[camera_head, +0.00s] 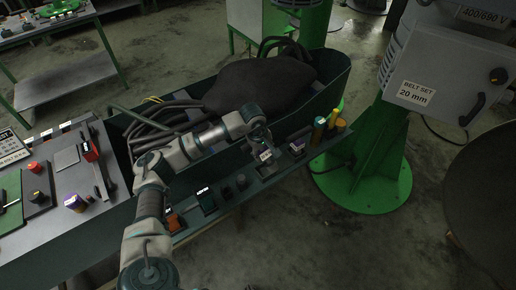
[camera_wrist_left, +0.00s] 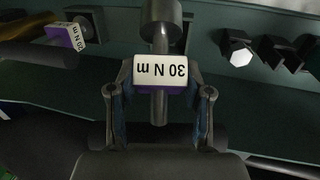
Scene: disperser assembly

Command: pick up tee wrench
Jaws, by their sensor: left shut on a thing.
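My left gripper (camera_head: 262,150) is over the narrow front ledge of the green bench. In the left wrist view its two fingers (camera_wrist_left: 160,100) are closed in around a metal tool, which I take to be the tee wrench (camera_wrist_left: 159,110). The tool has a grey shaft, a dark round end and a white and purple tag reading 30 N m. The tag also shows at the gripper in the head view. The fingers hide part of the tool, and I cannot tell whether it is clear of the ledge. My right gripper is not in view.
The ledge (camera_head: 238,203) carries orange, green and dark blocks on the left and yellow-topped cylinders (camera_head: 320,125) on the right. Behind it lie dark hoses and a dark bag (camera_head: 262,85). A green pillar base (camera_head: 365,165) stands at the right. A second tagged tool (camera_wrist_left: 75,36) is nearby.

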